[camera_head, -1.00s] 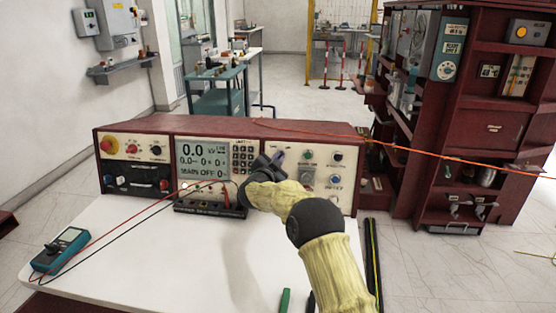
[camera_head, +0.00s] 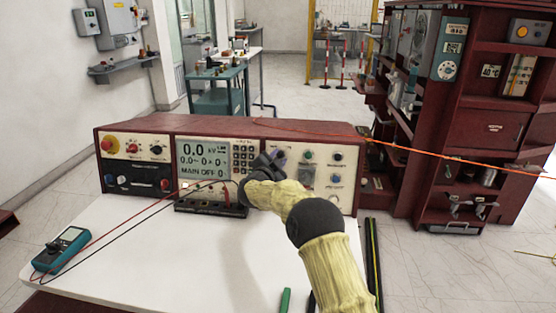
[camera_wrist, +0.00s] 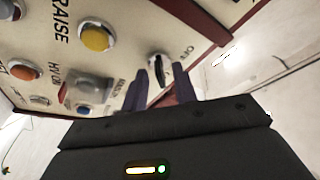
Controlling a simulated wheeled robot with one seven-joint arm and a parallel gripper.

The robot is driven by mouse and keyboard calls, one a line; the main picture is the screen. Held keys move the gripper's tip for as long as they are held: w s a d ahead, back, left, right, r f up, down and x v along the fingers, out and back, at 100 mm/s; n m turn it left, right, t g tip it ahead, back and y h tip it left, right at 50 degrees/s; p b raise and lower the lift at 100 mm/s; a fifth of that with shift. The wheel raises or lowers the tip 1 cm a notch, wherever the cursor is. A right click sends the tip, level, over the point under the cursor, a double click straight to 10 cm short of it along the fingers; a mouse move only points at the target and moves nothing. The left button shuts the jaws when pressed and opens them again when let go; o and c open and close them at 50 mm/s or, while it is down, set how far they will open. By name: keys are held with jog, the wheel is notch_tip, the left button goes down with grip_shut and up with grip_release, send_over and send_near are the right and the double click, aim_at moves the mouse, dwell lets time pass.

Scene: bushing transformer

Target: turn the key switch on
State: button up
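The key switch (camera_wrist: 158,66) shows in the wrist view as a round pale collar with a dark upright piece in its middle, beside an "OFF" label on the cream panel. My gripper (camera_wrist: 160,80) is open, with one dark finger on each side of the switch's lower part. I cannot tell whether the fingers touch it. In the head view my gripper (camera_head: 278,156) is at the upper left of the console's right panel (camera_head: 322,158) and hides the switch.
The red console (camera_head: 240,127) stands on a white table (camera_head: 160,240). A yellow button (camera_wrist: 96,37) and other buttons sit near the switch. A teal multimeter (camera_head: 62,250) with red and black leads lies at the left. A red cabinet (camera_head: 480,130) stands to the right.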

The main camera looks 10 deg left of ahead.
jog(key=shift+s, duration=0.1)
jog(key=v, duration=1.7)
jog(key=shift+b, duration=0.35)
jog(key=shift+a, duration=0.1)
jog(key=s+d+f+n+g+y, duration=0.25)
jog(key=s+d+n+g, duration=0.2)
jog(key=d, duration=0.35)
jog(key=s+d+f+n+g+y, duration=0.2)
jog(key=s+d+n+g+y, duration=0.15)
jog(key=d+n, duration=0.3)
jog(key=s+d+f+n+g+h, duration=0.1)
jog(key=s+d+f+g, duration=0.2)
jog(key=s+d, duration=0.6)
jog(key=s+d+f+g, duration=0.3)
jog(key=s+d+g, duration=0.15)
jog(key=s, duration=0.95)
notch_tip(320, 180, up, 21)
jog(key=p, duration=2)
jog(key=shift+d+f+t+p, duration=0.2)
jog(key=shift+d+t+p, duration=0.15)
